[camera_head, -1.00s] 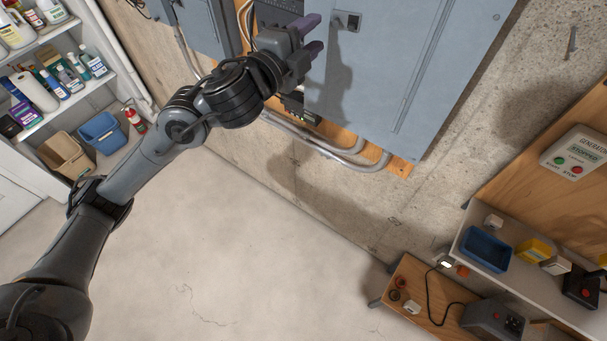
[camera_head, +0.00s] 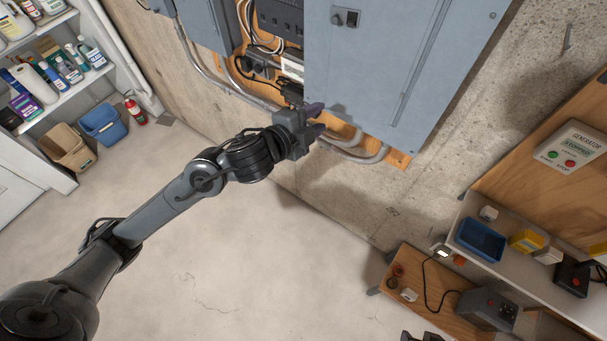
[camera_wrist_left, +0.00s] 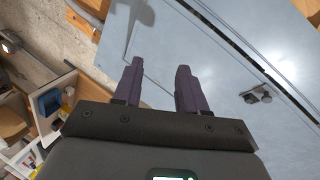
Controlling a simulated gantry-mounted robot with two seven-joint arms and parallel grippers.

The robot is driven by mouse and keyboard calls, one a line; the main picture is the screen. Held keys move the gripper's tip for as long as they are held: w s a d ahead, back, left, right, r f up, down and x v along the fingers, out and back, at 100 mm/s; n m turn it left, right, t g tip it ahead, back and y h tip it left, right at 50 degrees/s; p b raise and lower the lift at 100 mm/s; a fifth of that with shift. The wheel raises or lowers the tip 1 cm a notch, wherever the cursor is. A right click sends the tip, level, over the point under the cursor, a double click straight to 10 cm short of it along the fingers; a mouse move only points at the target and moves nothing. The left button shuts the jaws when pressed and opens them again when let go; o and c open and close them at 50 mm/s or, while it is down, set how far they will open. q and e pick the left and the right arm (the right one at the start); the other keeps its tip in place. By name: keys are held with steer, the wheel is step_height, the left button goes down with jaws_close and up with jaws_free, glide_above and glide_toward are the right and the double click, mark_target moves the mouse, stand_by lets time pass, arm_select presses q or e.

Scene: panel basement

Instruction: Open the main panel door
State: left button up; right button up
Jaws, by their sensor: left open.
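The main panel door (camera_head: 385,70) is a large grey-blue sheet on the back wall. Its dark latch (camera_head: 345,17) is near the door's upper left edge. My left gripper (camera_head: 318,117) is open and empty, with purple fingers near the door's lower left corner, well below the latch. In the left wrist view, both fingers (camera_wrist_left: 160,75) are apart in front of the grey surface, with the latch (camera_wrist_left: 257,95) off to their right. I cannot tell whether the fingers touch the door. A dark shape is cut off at the head view's bottom edge, possibly my right gripper (camera_head: 422,337).
Exposed wires and sockets (camera_head: 275,40) are left of the door, with conduits (camera_head: 350,145) below. A generator box (camera_head: 570,147) and a shelf with a blue tray (camera_head: 480,240) are at the right. The floor (camera_head: 260,250) is clear.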

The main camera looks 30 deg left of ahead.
arm_select(q)
steer(key=s+d+f+n+g+p, duration=0.2)
steer(key=s+f+n+g, duration=0.1)
steer(key=s+f, duration=0.6)
steer(key=shift+f+n, duration=0.3)
steer(key=shift+f, duration=0.45)
